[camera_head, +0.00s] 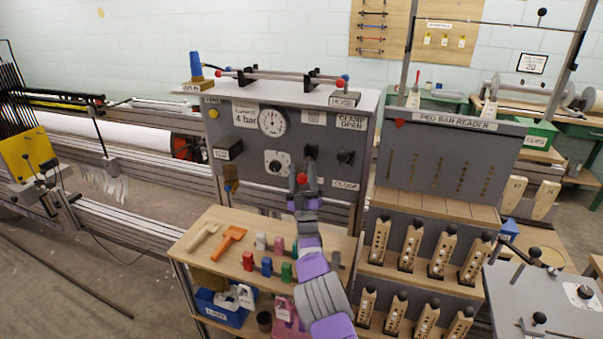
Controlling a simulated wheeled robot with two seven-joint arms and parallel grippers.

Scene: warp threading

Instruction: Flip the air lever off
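The grey control panel (230,178) stands at the middle, with a round gauge (272,122) beside a "4 bar" label. A small red ball knob (302,178) shows low on the panel's front and looks like the air lever's end; the rest of the lever is hidden by my gripper. My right gripper (303,175) reaches up from below to the panel. Its two fingers stand apart, one on each side of the red knob; I cannot tell whether they touch it. My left gripper is not in view.
A wooden bench (205,245) below holds an orange tool (229,241) and small coloured blocks. The peg bar reader (440,160) stands close on the right. Loom rails run along the left.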

